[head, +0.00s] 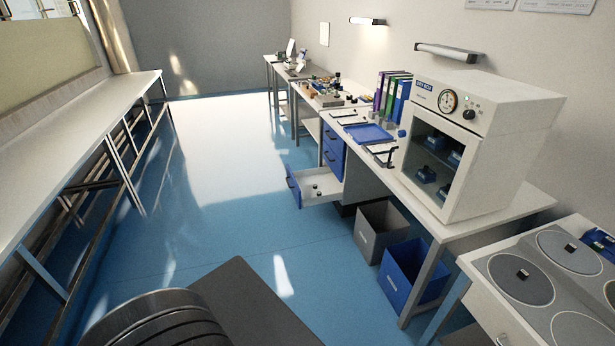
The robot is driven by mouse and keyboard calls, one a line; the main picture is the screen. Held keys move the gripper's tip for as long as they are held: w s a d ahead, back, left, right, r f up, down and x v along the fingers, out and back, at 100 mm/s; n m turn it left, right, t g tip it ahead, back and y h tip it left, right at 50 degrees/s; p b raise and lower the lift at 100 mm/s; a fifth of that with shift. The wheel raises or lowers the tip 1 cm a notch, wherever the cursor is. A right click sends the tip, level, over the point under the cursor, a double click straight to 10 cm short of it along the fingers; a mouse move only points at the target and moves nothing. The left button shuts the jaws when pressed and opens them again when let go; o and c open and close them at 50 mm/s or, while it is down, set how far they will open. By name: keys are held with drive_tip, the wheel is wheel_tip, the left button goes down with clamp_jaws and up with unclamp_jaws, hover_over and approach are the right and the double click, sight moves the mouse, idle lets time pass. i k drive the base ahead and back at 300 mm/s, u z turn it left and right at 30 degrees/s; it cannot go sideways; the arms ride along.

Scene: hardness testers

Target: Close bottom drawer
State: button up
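The bottom drawer (319,187) is pulled out from the drawer unit under the right bench. It has a blue front (293,188) with a handle and a white inside holding a few small dark objects. The blue-fronted drawers (334,150) above it are shut. My gripper is not in view.
A grey bin (383,228) and a blue bin (411,273) stand on the floor right of the drawer. A white cabinet (480,140) stands on the right bench. A long bench (70,140) lines the left. The blue floor (225,220) between the benches is clear.

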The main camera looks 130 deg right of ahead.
sight(301, 183)
drive_tip(key=z, duration=0.05)
drive_tip(key=k, duration=0.35)
drive_tip(key=z, duration=4.3)
drive_tip(key=i, duration=1.65)
drive_tip(key=u, duration=0.55)
drive_tip(key=i, duration=1.75)
drive_tip(key=u, duration=0.05)
